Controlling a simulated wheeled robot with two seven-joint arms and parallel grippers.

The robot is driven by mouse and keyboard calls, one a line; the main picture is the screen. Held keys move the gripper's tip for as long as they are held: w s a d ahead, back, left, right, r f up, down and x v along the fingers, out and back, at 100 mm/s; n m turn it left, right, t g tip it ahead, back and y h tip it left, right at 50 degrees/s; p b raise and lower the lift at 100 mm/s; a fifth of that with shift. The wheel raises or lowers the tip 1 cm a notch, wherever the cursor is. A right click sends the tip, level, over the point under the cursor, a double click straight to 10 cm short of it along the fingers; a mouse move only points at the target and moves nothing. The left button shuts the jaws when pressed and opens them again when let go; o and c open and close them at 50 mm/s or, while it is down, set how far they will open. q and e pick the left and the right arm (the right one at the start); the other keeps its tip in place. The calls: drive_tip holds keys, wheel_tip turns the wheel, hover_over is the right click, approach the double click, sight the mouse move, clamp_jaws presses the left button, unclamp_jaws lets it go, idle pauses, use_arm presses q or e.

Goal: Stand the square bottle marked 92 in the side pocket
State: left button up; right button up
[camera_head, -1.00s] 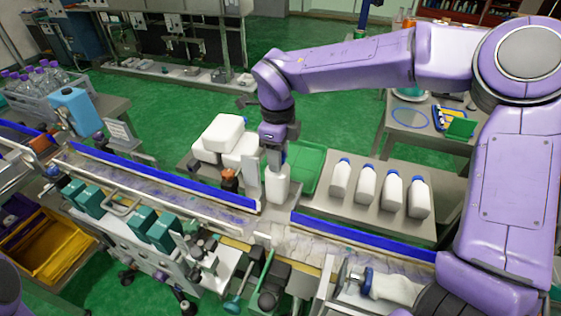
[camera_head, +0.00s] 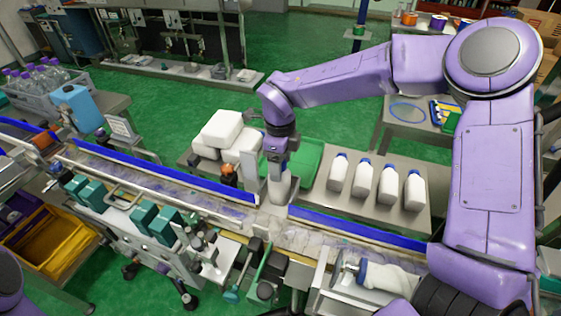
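My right gripper (camera_head: 279,170) points straight down over a white bottle (camera_head: 281,190) and looks shut around its top. The bottle stands upright in the gap between the two blue rails of the conveyor, beside a pale upright plate (camera_head: 250,181). This gap may be the side pocket; I cannot tell for sure. The bottle's marking is too small to read, and its top is mostly hidden by the gripper. Several white bottles with blue caps (camera_head: 363,181) stand in a row on the metal bench (camera_head: 340,207) at the right. My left gripper is out of view.
Large white containers (camera_head: 221,129) and a green tray (camera_head: 309,158) stand behind the gap. An orange-topped part (camera_head: 229,172) is close to the left. Blue rails (camera_head: 355,228) edge the conveyor. Teal blocks (camera_head: 143,217) and metal fittings line its front side.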

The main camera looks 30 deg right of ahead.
wheel_tip(320, 180, up, 12)
drive_tip(key=shift+r+b, duration=0.2)
drive_tip(key=shift+b, duration=0.25)
